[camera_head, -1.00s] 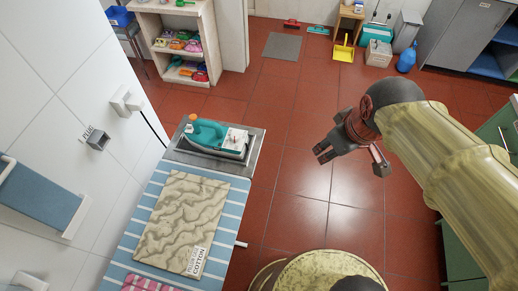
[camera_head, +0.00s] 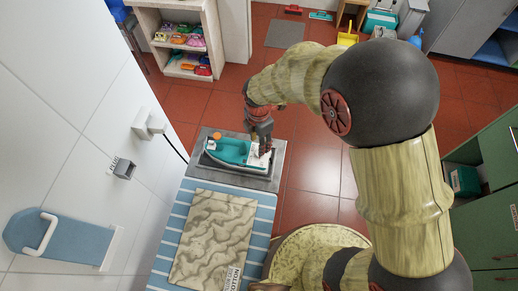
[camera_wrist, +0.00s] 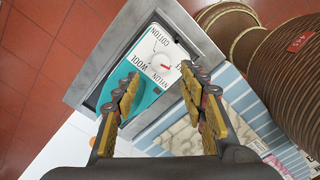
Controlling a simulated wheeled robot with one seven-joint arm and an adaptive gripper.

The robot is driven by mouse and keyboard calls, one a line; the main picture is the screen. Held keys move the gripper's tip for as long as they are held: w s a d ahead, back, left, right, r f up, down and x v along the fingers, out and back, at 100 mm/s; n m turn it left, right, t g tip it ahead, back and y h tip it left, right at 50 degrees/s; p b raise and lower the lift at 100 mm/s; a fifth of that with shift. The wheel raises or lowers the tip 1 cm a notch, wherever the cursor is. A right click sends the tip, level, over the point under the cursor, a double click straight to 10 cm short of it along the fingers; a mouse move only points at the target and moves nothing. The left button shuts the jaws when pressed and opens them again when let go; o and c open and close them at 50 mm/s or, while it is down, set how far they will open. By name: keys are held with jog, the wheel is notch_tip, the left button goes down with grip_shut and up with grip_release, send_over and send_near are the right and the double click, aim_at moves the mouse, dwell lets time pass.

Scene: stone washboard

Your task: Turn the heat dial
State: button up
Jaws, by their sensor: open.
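The teal iron (camera_head: 228,151) rests on the grey metal plate at the far end of the ironing board. Its white dial panel (camera_wrist: 150,44) fills the middle of the wrist view, with COTTON, WOOL and NYLON printed around the edge. The round white heat dial (camera_wrist: 158,63) has a red pointer mark, which lies towards the right side of the dial. My gripper (camera_wrist: 160,80) is open and empty, its two padded fingers spread on either side of the dial. In the head view my gripper (camera_head: 262,143) is over the iron's right end. Contact with the dial cannot be told.
A beige patterned cloth (camera_head: 212,238) with a COTTON label lies on the blue striped ironing board (camera_head: 262,212). A wall with a grey socket (camera_head: 124,169) is on the left. A shelf (camera_head: 146,28) stands behind. Red tiled floor (camera_head: 315,165) is open to the right.

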notch_tip(320, 180, down, 7)
jog(key=shift+r, duration=0.2)
jog(key=shift+c, duration=0.7)
grip_shut()
